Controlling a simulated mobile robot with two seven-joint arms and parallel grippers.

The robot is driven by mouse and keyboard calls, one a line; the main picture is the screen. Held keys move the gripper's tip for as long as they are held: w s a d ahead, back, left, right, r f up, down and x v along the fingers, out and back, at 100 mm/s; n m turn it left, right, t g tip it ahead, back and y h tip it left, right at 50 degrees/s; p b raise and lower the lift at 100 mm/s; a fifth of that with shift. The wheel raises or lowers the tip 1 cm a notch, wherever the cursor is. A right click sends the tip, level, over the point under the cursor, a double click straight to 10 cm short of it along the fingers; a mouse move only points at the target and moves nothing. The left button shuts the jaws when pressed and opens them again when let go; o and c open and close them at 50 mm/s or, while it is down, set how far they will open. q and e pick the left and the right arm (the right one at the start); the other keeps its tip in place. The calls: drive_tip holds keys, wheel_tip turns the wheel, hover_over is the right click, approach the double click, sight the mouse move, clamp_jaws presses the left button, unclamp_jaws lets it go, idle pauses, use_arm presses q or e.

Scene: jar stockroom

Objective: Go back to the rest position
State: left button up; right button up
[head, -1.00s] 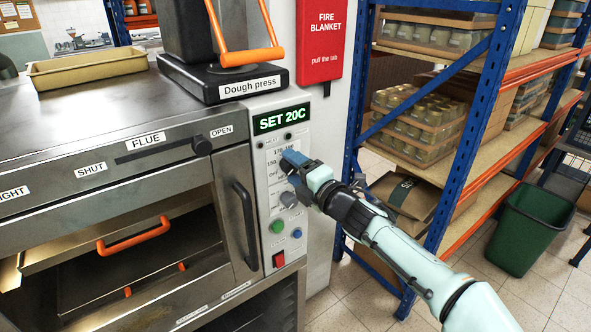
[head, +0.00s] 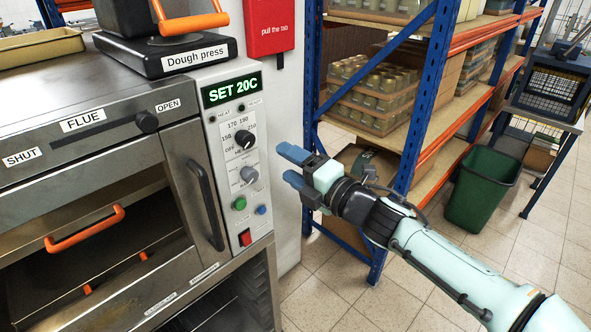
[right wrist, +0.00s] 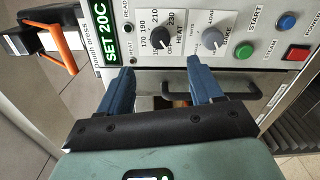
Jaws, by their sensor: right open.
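My right gripper (head: 287,167) is open and empty, in the free space to the right of the oven's control panel. Its two blue fingers also show in the right wrist view (right wrist: 165,82), apart, with nothing between them. The oven panel (head: 229,153) carries a display reading SET 20C (head: 231,90), a black heat knob (head: 244,139) and a grey knob (head: 249,174) below it. In the head view the gripper is clear of the panel. My left gripper is in neither view.
The steel oven (head: 100,150) stands at left, with the dough press (head: 165,50) on top. A blue and orange rack (head: 420,100) with jars stands behind my right arm. A green bin (head: 481,185) is on the floor at right. Open floor lies in front.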

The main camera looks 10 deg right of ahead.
drive_tip(key=shift+s+d, duration=0.25)
drive_tip(key=shift+s, duration=0.1)
wheel_tip(320, 180, down, 39)
drive_tip(key=s+d+m+g+h+p, duration=0.2)
drive_tip(key=m+g+h, duration=0.35)
drive_tip(key=m, duration=1.05)
drive_tip(key=s+d+f+m+g, duration=0.2)
drive_tip(key=s+f+m+g, duration=0.35)
drive_tip(key=s+f, duration=0.8)
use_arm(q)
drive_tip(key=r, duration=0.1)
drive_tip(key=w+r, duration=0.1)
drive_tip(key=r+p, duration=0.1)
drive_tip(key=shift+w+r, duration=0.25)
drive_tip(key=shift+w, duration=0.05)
use_arm(e)
drive_tip(key=s+f+m+g, duration=0.2)
drive_tip(key=s+f+m, duration=0.2)
drive_tip(key=s, duration=0.5)
drive_tip(key=s+f+m+g+h, duration=0.1)
drive_tip(key=s+f+m, duration=0.4)
drive_tip(key=s, duration=0.5)
drive_tip(key=shift+s+d+f+m+g, duration=0.2)
drive_tip(key=shift+m+g, duration=0.25)
drive_tip(key=shift+g, duration=0.35)
drive_tip(key=shift+h, duration=0.25)
